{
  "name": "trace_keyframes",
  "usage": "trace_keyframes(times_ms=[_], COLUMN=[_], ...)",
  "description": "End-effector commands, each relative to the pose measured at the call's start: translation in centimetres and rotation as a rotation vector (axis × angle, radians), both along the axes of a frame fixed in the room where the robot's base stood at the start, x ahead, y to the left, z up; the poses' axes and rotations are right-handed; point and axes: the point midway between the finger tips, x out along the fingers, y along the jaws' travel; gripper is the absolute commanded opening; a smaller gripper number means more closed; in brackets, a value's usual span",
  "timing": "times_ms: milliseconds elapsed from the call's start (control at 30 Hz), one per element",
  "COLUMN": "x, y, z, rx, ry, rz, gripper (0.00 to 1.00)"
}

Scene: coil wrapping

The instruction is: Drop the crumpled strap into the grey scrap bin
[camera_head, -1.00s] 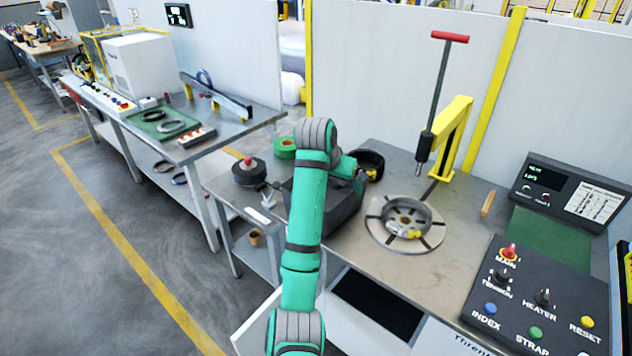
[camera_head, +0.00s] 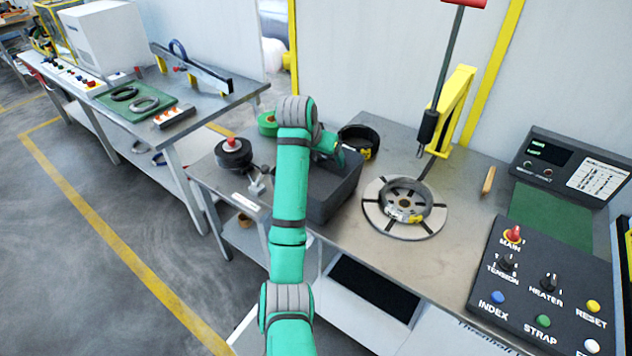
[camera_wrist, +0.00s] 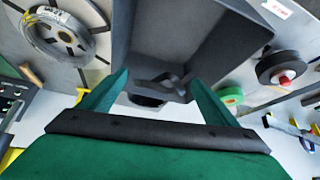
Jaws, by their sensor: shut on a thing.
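The grey scrap bin (camera_head: 340,195) stands on the bench's left part, partly hidden behind my arm in the head view. In the wrist view its open inside (camera_wrist: 190,35) fills the top middle. My gripper (camera_wrist: 158,77) is over the bin, its two green fingers spread around a dark, bent strip. I take this strip to be the crumpled strap (camera_wrist: 160,80); it is dark against the dark bin, so its outline is hard to tell.
A round turntable with a coil (camera_head: 404,204) lies right of the bin. A black ring (camera_head: 360,140) and a green roll (camera_head: 267,123) lie behind it. A black spool (camera_head: 233,154) is to its left. A yellow post (camera_head: 455,110) and a control panel (camera_head: 540,285) stand further right.

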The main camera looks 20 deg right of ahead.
Motion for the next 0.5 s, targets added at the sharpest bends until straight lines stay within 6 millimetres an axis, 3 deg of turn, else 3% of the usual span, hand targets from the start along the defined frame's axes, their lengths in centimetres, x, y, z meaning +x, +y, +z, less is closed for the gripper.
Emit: trace_keyframes(times_ms=[200, 467, 500], x=[-0.1, -0.1, -0.1], y=[-0.2, -0.2, -0.2], z=[-1.7, -1.9, -1.9], rx=[0.000, 0.000, 0.000], ry=[0.000, -0.001, -0.001], rz=[-0.003, -0.003, -0.003], gripper=[0.61, 0.61, 0.87])
